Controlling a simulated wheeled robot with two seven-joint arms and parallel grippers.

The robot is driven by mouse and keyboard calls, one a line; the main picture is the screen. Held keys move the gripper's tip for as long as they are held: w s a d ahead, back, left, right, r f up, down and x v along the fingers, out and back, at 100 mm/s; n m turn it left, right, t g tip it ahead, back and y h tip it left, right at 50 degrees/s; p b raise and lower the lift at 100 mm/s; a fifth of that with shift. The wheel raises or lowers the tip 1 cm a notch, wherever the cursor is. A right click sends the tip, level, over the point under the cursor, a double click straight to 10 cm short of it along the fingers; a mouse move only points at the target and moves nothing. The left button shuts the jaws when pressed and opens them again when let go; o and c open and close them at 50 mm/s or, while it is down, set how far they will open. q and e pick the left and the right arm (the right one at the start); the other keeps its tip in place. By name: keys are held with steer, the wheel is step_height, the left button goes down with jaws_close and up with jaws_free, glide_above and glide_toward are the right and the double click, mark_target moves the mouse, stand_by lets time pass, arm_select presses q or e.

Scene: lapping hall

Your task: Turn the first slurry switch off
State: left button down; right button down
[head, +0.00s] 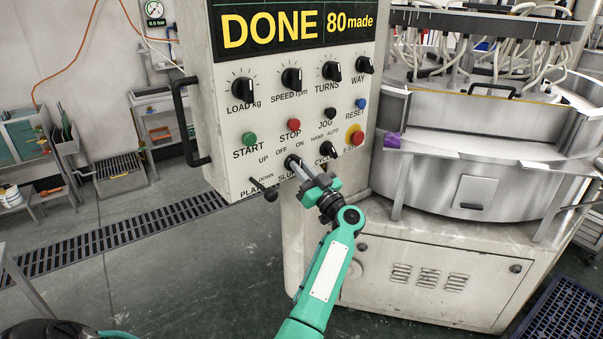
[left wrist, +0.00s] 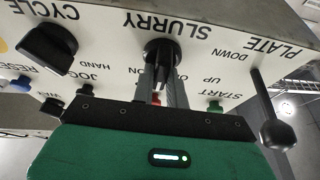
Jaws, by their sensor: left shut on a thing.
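The slurry switch (head: 291,161) is a black knob low on the pale control panel (head: 222,165), between the OFF and ON marks. It also shows in the left wrist view (left wrist: 163,50), where the panel lettering is upside down. My left gripper (head: 298,168) reaches it from the lower right, and its two narrow fingers (left wrist: 165,84) are shut on the knob. The fingers partly hide the knob and the lettering around it, so I cannot tell clearly which mark it points to. My right gripper is not in view.
The plate lever (head: 263,189) sticks out left of the slurry switch; the cycle knob (head: 326,148) is to the right. Start (head: 249,139), stop (head: 294,125) and red emergency (head: 355,138) buttons are close above. The lapping machine (head: 450,180) stands behind at right.

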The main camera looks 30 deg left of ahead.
arm_select(q)
steer(key=n+g+b, duration=0.2)
steer(key=n, duration=0.2)
steer(key=n+g+b, duration=0.2)
steer(key=n, duration=0.3)
steer(key=shift+g, duration=0.4)
steer(key=c, duration=1.4)
jaws_free()
steer(key=shift+f, duration=0.1)
